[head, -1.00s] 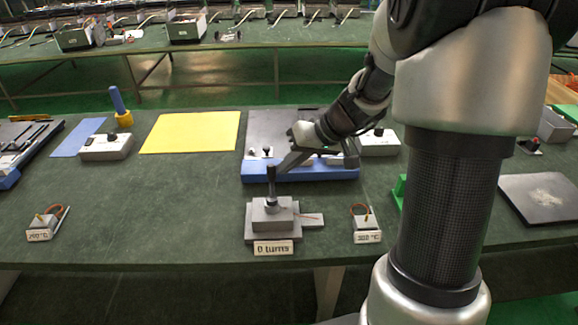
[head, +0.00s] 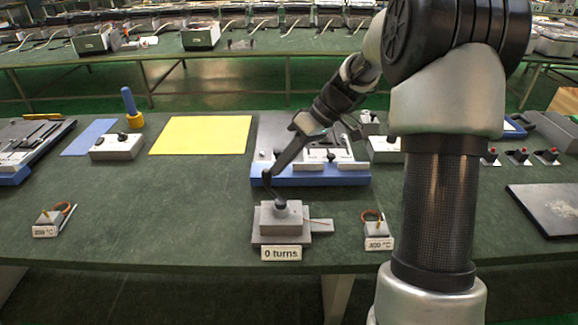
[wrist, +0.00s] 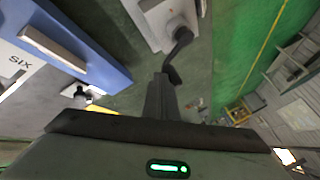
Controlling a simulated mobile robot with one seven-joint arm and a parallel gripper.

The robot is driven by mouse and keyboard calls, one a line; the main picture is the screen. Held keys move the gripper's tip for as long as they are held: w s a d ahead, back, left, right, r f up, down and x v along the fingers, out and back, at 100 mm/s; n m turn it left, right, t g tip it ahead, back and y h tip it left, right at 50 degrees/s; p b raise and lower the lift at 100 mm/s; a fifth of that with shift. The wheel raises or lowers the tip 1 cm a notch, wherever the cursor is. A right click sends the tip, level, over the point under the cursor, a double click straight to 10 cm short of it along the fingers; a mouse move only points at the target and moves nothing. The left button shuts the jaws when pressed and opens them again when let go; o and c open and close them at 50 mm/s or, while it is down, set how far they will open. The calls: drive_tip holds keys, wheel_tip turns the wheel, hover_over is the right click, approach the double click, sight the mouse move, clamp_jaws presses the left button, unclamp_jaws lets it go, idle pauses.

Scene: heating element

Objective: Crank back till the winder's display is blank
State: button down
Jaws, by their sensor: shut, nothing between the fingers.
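The winder (head: 281,217) is a stepped grey block near the table's front edge. Its display (head: 282,254) reads "0 turns". A dark bent crank (head: 272,190) rises from its top, leaning left in the head view; it also shows in the wrist view (wrist: 180,45). My gripper (head: 268,173) reaches down from the upper right. Its fingertips are shut and empty, at or very near the crank's upper end; whether they touch is unclear. In the wrist view the shut fingers (wrist: 161,85) point at the crank's handle end.
A blue-edged fixture (head: 310,180) stands just behind the winder. Small coil stands with temperature labels sit left (head: 48,222) and right (head: 374,228). A yellow sheet (head: 200,135) lies at the back left.

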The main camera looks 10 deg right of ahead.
drive_tip(key=a+n+g+p, duration=0.1)
drive_tip(key=n, duration=0.2)
drive_tip(key=a+n+g+p, duration=0.1)
drive_tip(key=a+n+g, duration=0.1)
drive_tip(key=shift+s+a+r+n+g+h, duration=0.1)
drive_tip(key=shift+a+r+n+g+h, duration=0.1)
drive_tip(key=shift+a+n+g+h, duration=0.15)
drive_tip(key=shift+s+a+f+n+g+h+p, duration=0.1)
drive_tip(key=shift+s+a+n+g+h+p, duration=0.15)
drive_tip(key=shift+a+n+g+h+p, duration=0.45)
drive_tip(key=shift+s+a+n+g+h+p, duration=0.1)
drive_tip(key=shift+s+a+n+g+p, duration=0.2)
drive_tip(key=shift+n, duration=0.85)
drive_tip(key=shift+s+a+f+n+g+h+p, duration=0.1)
drive_tip(key=shift+s+a+n+g+h+p, duration=0.2)
drive_tip(key=shift+n+p, duration=0.5)
drive_tip(key=shift+r, duration=0.1)
drive_tip(key=p+v, duration=0.9)
drive_tip(key=v, duration=0.8)
drive_tip(key=shift+r, duration=0.2)
